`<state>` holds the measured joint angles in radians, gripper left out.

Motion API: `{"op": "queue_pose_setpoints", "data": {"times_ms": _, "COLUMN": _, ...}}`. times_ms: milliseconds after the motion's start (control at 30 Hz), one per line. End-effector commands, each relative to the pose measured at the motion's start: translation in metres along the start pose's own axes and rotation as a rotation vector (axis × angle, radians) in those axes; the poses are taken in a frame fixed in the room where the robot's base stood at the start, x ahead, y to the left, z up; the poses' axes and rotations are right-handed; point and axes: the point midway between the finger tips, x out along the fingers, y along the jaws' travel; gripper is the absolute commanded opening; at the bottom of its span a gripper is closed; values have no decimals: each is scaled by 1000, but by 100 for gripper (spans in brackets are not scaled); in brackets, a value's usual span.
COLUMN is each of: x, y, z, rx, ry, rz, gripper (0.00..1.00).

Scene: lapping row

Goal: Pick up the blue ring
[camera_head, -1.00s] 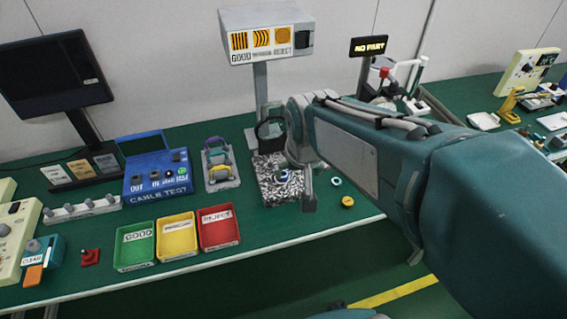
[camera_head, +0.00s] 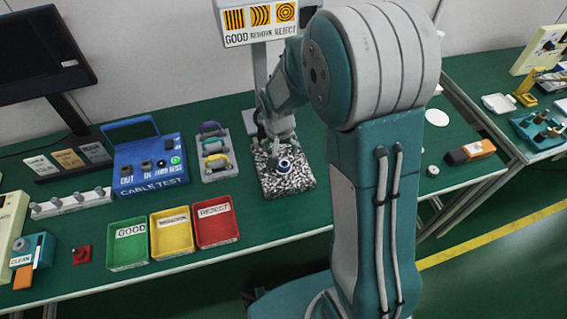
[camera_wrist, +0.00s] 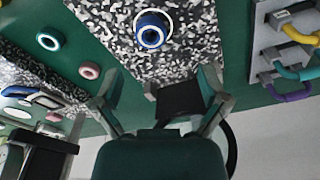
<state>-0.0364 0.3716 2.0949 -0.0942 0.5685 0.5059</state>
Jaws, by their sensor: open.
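A blue ring (camera_head: 284,165) sits on the black-and-white speckled pad (camera_head: 292,186), near the pad's middle. In the wrist view the blue ring (camera_wrist: 152,37) has a white band and a dark centre, with a thin pale circle around it. My gripper (camera_head: 282,143) is just behind the ring in the head view, over the far part of the pad. In the wrist view my gripper (camera_wrist: 160,78) has its two fingers spread, with nothing between them. The ring lies beyond the fingertips, apart from them. A second, teal-blue ring (camera_wrist: 50,41) lies on the green table beside the pad.
A pink ring (camera_wrist: 89,70) lies near the teal-blue one. A grey holder (camera_head: 217,168) with coloured handles stands left of the pad. Green (camera_head: 128,265), yellow (camera_head: 172,254) and red (camera_head: 217,243) trays are in front. My arm hides the table right of the pad.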

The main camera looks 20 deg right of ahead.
Motion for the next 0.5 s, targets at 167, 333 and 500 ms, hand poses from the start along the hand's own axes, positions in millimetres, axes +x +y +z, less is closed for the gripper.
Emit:
{"op": "queue_pose_setpoints", "data": {"times_ms": 167, "x": 15, "y": 2, "z": 1, "rx": 1, "ry": -1, "rz": -1, "gripper": 94}}
{"op": "queue_pose_setpoints", "data": {"times_ms": 333, "x": 39, "y": 9, "z": 5, "rx": 1, "ry": -4, "rz": 0, "gripper": 94}}
{"op": "queue_pose_setpoints", "data": {"times_ms": 500, "x": 60, "y": 8, "z": 5, "rx": 0, "ry": -2, "rz": -1, "gripper": 94}}
